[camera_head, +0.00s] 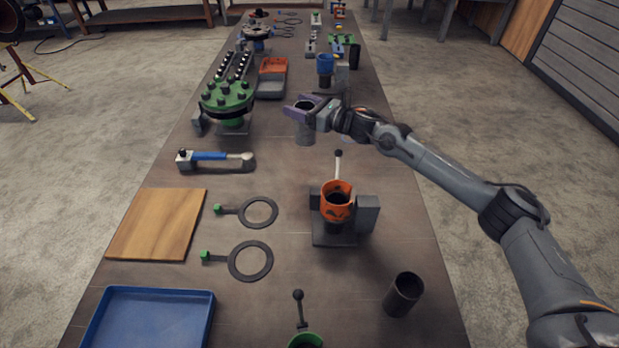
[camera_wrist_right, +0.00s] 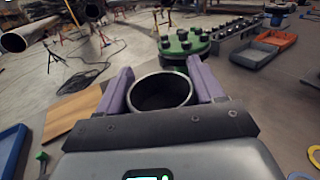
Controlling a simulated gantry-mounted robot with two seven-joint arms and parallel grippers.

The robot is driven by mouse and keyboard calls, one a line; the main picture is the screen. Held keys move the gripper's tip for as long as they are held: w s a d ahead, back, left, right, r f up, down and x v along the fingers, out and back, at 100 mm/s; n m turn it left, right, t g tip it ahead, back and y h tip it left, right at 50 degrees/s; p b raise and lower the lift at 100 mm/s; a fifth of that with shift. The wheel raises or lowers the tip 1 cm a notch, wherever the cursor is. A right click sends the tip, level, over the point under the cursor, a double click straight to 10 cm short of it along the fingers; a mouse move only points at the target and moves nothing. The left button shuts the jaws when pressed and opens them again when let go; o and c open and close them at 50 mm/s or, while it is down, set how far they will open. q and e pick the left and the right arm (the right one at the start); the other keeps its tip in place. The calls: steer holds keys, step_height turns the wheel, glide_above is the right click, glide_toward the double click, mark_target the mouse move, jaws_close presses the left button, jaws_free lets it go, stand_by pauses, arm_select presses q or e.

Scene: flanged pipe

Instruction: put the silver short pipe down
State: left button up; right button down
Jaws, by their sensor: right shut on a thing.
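The silver short pipe (camera_head: 305,133) stands upright between the fingers of my right gripper (camera_head: 306,106), over the middle of the table (camera_head: 290,172). In the right wrist view the open round top of the pipe (camera_wrist_right: 161,91) sits between the two purple fingers of my right gripper (camera_wrist_right: 163,88), one on each side. The gripper is shut on it. I cannot tell whether the pipe's lower end touches the table. My left gripper is not in view.
A green bolted flange (camera_head: 227,98) stands to the left of the pipe. A blue-handled tool (camera_head: 210,157) lies at left, and an orange-ringed fixture (camera_head: 338,200) stands nearer. A dark pipe (camera_head: 404,294) stands at the front right. The table around the held pipe is mostly bare.

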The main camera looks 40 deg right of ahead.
mark_target(305, 139)
steer(key=shift+d+f+b, duration=0.25)
steer(key=shift+d+f, duration=0.05)
steer(key=shift+f, duration=0.25)
steer(key=shift+d+f+b, duration=0.2)
steer(key=shift+d+f, duration=0.05)
steer(key=shift+f, duration=0.3)
steer(key=f, duration=0.2)
steer(key=f+b, duration=0.1)
steer(key=f, duration=0.1)
steer(key=shift+w+d+f, duration=0.1)
steer(key=shift+d+f, duration=0.1)
steer(key=shift+f, duration=0.05)
steer(key=shift+a+f, duration=0.1)
steer(key=shift+f, duration=0.35)
steer(key=shift+f+b, duration=0.5)
steer(key=shift+f, duration=1.85)
steer(key=shift+c, duration=0.8)
jaws_free()
steer(key=shift+f, duration=0.15)
